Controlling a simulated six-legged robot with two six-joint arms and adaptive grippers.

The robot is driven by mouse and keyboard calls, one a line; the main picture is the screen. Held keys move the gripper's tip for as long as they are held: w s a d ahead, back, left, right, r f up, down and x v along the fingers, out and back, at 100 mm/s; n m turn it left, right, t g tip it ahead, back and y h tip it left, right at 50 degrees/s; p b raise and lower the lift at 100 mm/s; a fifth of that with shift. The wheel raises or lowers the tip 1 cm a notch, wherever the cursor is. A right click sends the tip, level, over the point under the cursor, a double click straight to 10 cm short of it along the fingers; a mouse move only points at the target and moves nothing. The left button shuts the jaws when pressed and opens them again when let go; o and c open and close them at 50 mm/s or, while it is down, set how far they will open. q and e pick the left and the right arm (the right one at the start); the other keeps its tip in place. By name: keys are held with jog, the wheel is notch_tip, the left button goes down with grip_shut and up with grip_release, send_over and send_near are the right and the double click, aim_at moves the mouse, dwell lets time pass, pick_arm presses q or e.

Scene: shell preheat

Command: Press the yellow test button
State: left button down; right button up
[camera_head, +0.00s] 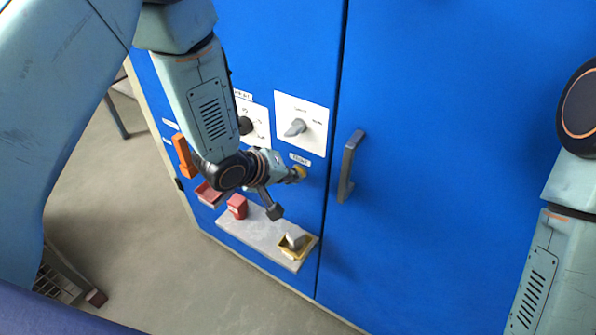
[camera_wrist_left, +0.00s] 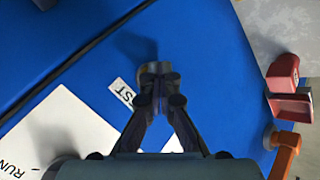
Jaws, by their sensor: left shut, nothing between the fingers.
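The yellow test button (camera_head: 300,171) is on the blue cabinet door, just below a small white label (camera_head: 299,159). My left gripper (camera_head: 291,177) is shut and empty, with its fingertips at the button and partly covering it. I cannot tell whether they touch it. In the left wrist view the closed fingertips (camera_wrist_left: 160,72) lie in front of the button's place beside the label ending in "ST" (camera_wrist_left: 122,92), and the button's face is mostly hidden. My right gripper is out of view; only part of my right arm shows at the right edge.
A white plate with a grey rotary knob (camera_head: 295,127) is above the button. A door handle (camera_head: 348,165) stands out to its right. Below is a grey shelf (camera_head: 262,235) with a red block (camera_head: 237,206) and a yellow tray (camera_head: 285,248). An orange handle (camera_head: 184,156) is at left.

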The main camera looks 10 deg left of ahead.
pick_arm(q)
jog(key=shift+s, duration=0.1)
dwell(0.3)
jog(key=shift+s+a+p, duration=0.3)
jog(key=shift+s, duration=0.4)
jog(key=s, duration=0.1)
jog(key=s+a, duration=0.1)
jog(key=s, duration=0.1)
jog(key=s+p, duration=0.1)
jog(key=shift+s+a, duration=0.3)
jog(key=shift+a, duration=0.05)
jog(key=shift+s, duration=0.1)
dwell(0.7)
